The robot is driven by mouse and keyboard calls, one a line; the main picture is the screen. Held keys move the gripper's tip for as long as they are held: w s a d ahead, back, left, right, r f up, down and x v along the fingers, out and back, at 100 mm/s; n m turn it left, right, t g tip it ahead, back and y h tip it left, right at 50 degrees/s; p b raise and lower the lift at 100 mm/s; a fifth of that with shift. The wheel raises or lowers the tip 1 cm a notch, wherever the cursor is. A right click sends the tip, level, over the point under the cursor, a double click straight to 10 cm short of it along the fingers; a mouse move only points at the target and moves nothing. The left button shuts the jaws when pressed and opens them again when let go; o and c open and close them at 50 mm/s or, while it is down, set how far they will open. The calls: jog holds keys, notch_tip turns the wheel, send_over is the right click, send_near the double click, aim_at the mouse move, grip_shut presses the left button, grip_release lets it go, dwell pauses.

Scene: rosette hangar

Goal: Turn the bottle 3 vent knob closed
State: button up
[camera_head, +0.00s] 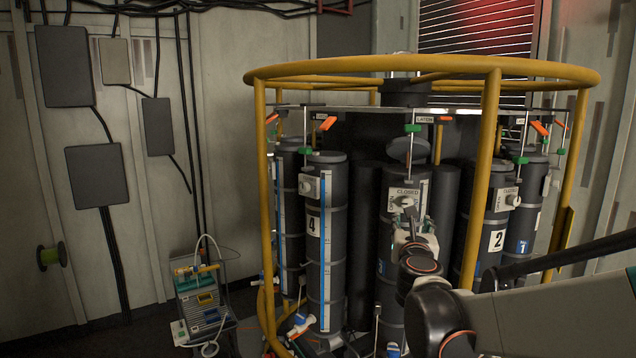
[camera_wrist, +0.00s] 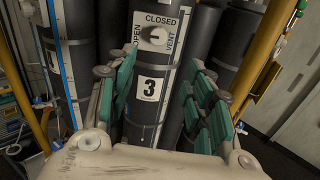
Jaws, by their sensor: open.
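Bottle 3 (camera_wrist: 146,105) is a dark upright cylinder, centred in the wrist view with a white "3" label. Its vent knob (camera_wrist: 153,36) is a pale round knob on a white plate (camera_wrist: 176,19) marked CLOSED, OPEN and VENT. In the head view the knob (camera_head: 407,202) shows above my gripper (camera_head: 412,238). In the wrist view my gripper (camera_wrist: 165,95) is open, its green-padded fingers apart with nothing between them. The fingers are below the knob in the picture and do not appear to touch it. Which mark the knob points to is hard to tell.
A yellow ring frame (camera_head: 490,180) with upright posts surrounds the bottles. Bottle 4 (camera_head: 326,270) stands to the left, bottle 2 (camera_head: 485,235) and bottle 1 (camera_head: 524,232) to the right. A small equipment cart (camera_head: 205,305) stands on the floor at the left.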

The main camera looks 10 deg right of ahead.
aim_at(408, 203)
jog(key=shift+n, duration=0.4)
jog(key=x, duration=0.4)
jog(key=p+x, duration=0.1)
jog(key=x, duration=0.4)
jog(key=r+p+x, duration=0.1)
jog(key=x, duration=0.4)
jog(key=shift+w+a, duration=0.1)
jog(key=shift+w, duration=0.1)
jog(key=shift+c, duration=0.4)
jog(key=c, duration=1)
